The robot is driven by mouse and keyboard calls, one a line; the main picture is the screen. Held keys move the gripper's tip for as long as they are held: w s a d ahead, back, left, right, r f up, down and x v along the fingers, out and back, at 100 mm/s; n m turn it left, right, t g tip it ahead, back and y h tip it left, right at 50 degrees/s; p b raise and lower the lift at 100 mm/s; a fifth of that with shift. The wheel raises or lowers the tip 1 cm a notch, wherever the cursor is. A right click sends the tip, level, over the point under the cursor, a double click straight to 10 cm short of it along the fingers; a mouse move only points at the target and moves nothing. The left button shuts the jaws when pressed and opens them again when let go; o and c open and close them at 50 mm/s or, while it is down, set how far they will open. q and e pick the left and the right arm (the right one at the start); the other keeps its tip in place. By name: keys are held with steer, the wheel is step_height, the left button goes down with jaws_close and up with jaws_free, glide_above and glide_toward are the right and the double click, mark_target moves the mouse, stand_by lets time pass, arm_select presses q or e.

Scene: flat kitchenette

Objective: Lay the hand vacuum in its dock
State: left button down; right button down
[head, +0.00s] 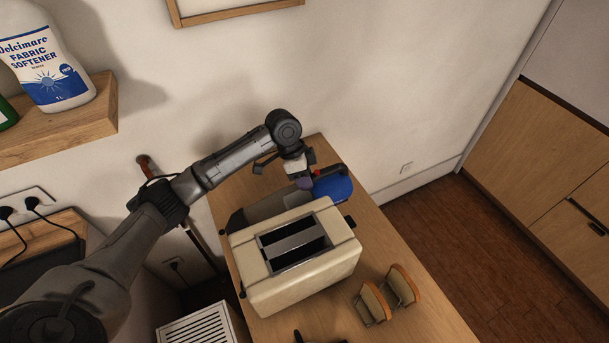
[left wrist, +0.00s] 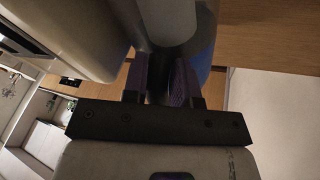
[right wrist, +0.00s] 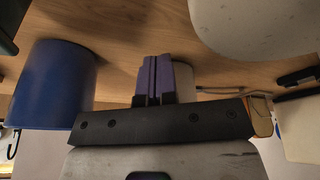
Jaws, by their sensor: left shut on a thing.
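The hand vacuum (head: 333,187) lies behind the toaster on the wooden counter, with a blue rear body, a grey middle and a dark nozzle end to the left. My left gripper (head: 303,180) reaches down onto it from above and is shut on it. In the left wrist view, my left gripper (left wrist: 160,85) has its fingers around a dark part below the vacuum's grey barrel (left wrist: 170,20). My right gripper (right wrist: 155,78) has its purple fingers together with nothing visible between them. Two upright tan-and-grey pieces (head: 372,303) with brown rims stand front right; I cannot tell whether they are the dock.
The cream toaster (head: 300,285) stands close in front of the vacuum. A shelf (head: 70,128) with a fabric softener bottle (head: 50,60) is on the wall at left. The counter (head: 405,325) is bare near its right edge. A blue cylinder (right wrist: 60,85) is beside my right gripper.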

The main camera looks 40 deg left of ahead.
arm_select(q)
steer(key=shift+f, duration=2.3)
steer(key=c, duration=1.3)
jaws_free()
steer(key=shift+f, duration=0.25)
steer(key=shift+c, duration=0.2)
steer(key=o, duration=0.4)
steer(key=shift+o, duration=0.2)
steer(key=shift+r, duration=0.1)
steer(key=v, duration=1.1)
steer(key=shift+o, duration=1.2)
steer(key=shift+a+r, duration=0.15)
steer(key=shift+r, duration=0.3)
steer(key=o, duration=0.6)
steer(key=shift+r, duration=0.1)
